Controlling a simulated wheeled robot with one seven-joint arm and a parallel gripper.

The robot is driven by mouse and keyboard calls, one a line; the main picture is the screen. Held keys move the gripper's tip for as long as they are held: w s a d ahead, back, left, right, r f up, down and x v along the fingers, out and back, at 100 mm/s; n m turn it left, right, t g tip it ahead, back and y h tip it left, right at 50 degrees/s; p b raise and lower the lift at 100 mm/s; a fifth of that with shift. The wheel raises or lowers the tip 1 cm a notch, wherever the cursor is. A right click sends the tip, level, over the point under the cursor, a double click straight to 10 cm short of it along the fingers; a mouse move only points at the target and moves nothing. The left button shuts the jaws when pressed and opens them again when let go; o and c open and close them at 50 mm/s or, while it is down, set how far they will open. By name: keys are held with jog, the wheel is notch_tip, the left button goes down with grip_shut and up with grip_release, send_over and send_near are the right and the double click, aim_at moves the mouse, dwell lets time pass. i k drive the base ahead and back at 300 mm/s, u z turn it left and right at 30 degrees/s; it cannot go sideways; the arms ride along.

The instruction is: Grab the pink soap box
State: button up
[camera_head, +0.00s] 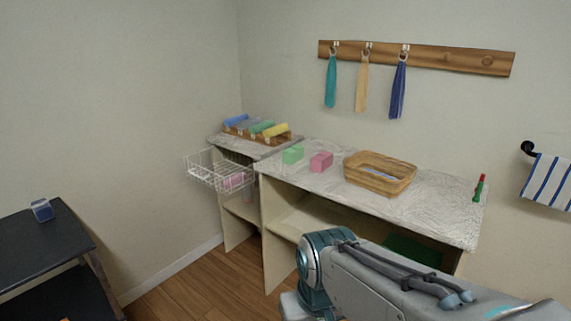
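A pink box (321,162) sits on the pale mottled top of the long counter (440,215). A green box (292,155) of similar size stands just to its left, with a small gap. A wicker basket (380,187) stands close on its right. Another pink item (233,181) shows through the wire basket at the counter's left; its shape is partly hidden. My arm fills the lower right in front of the counter, apart from the pink box. The gripper itself is not visible.
A wire basket (204,172) juts out at the counter's left. Rolled towels (262,129) lie on a rack behind it. Towels hang from a wooden rail (440,57). A red and green item (478,188) stands at the counter's right end. A dark table (40,250) stands at left.

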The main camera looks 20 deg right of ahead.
aim_at(323, 159)
jog(key=u, duration=0.65)
jog(key=i, duration=2.45)
jog(key=z, duration=1.45)
jog(key=i, duration=0.65)
jog(key=z, duration=0.55)
